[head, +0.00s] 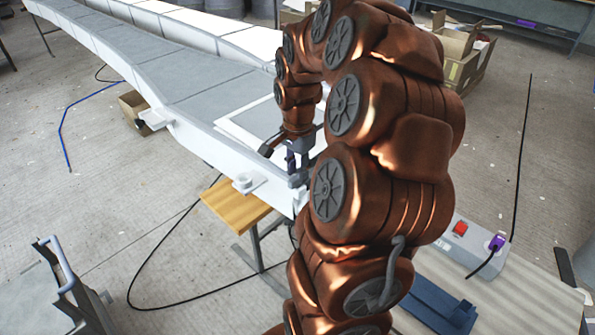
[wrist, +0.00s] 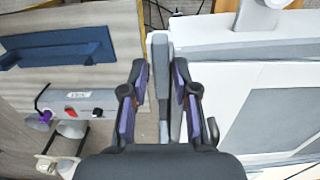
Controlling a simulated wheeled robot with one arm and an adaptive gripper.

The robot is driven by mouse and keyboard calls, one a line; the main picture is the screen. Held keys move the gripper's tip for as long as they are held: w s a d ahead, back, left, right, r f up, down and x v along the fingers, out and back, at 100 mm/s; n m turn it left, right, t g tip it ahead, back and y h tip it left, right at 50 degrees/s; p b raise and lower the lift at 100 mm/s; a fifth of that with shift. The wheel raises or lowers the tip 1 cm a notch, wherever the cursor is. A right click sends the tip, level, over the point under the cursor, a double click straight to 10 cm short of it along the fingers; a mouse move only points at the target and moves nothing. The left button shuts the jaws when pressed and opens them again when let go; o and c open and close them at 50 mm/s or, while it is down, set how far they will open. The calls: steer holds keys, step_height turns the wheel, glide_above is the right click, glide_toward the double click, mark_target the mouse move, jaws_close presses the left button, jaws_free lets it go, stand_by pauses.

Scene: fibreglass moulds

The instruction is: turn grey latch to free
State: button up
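In the wrist view the grey latch (wrist: 161,70) is a long narrow bar lying along the white edge of the mould. My gripper (wrist: 160,78) is over it, with one dark, purple-padded finger on each side of the bar. The fingers are apart; narrow gaps seem to show beside the bar, and I cannot tell whether either tip touches it. In the head view my gripper (head: 282,162) points down at the near end of the white mould (head: 190,125). My copper arm hides part of that end, and the latch is not clear there.
A white side tab (head: 243,184) sticks out left of my gripper, above a wooden-topped stand (head: 235,205). To the right, a bench holds a grey box with a red switch (head: 460,229), a purple plug (head: 497,243) and a blue tray (head: 432,303).

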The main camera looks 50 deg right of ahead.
steer(key=shift+f, duration=1)
steer(key=shift+c, duration=0.4)
jaws_close()
